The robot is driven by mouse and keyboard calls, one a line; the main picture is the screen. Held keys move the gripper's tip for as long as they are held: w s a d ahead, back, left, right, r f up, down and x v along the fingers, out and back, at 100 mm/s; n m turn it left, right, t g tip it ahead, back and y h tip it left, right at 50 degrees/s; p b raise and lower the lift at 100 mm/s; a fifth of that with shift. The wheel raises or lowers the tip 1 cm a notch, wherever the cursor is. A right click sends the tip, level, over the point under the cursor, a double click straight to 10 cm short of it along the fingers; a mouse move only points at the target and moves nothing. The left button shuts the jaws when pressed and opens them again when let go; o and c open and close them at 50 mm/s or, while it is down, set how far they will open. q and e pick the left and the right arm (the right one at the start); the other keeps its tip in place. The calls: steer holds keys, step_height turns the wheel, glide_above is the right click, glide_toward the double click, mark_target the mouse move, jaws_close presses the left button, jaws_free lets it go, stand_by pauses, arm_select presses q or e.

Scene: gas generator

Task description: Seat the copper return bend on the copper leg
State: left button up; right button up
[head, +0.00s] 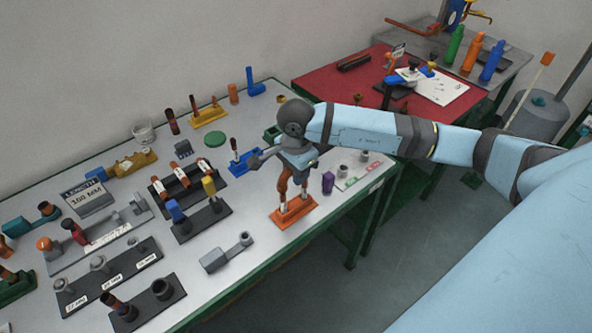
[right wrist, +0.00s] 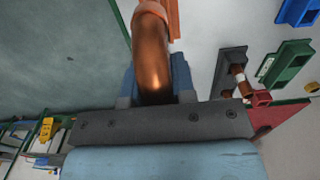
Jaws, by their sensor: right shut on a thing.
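The copper return bend (head: 283,184) is held in my right gripper (head: 294,168), which is shut on it and points down. The bend hangs over an orange base (head: 292,213) at the table's front edge. Pale upright ends stand on that base, right under the bend. I cannot tell whether the bend touches them or is a little apart. In the right wrist view the shiny curved copper bend (right wrist: 152,55) sits between the fingers (right wrist: 154,80), with part of the orange base (right wrist: 173,18) beyond it. The copper leg is not clearly told apart. My left gripper is not in view.
A purple piece (head: 328,182) and a white strip with grey fittings (head: 360,173) stand right of the orange base. A grey fitting (head: 226,254) lies to its front left. Dark racks (head: 201,218) stand further left. A red table (head: 340,88) is behind.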

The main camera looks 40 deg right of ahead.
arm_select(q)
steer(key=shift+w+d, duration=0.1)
arm_select(e)
steer(key=shift+f, duration=0.4)
arm_select(q)
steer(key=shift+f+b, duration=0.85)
steer(key=shift+b, duration=0.05)
stand_by(1.3)
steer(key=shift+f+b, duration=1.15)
steer(key=shift+b, duration=0.05)
arm_select(e)
steer(key=shift+f, duration=1.4)
steer(key=o, duration=0.9)
steer(key=shift+w+r, duration=0.1)
steer(key=shift+r, duration=0.75)
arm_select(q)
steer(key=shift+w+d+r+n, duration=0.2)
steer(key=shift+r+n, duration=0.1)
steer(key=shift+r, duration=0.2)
arm_select(e)
step_height(320, 180, up, 12)
steer(key=shift+r, duration=0.15)
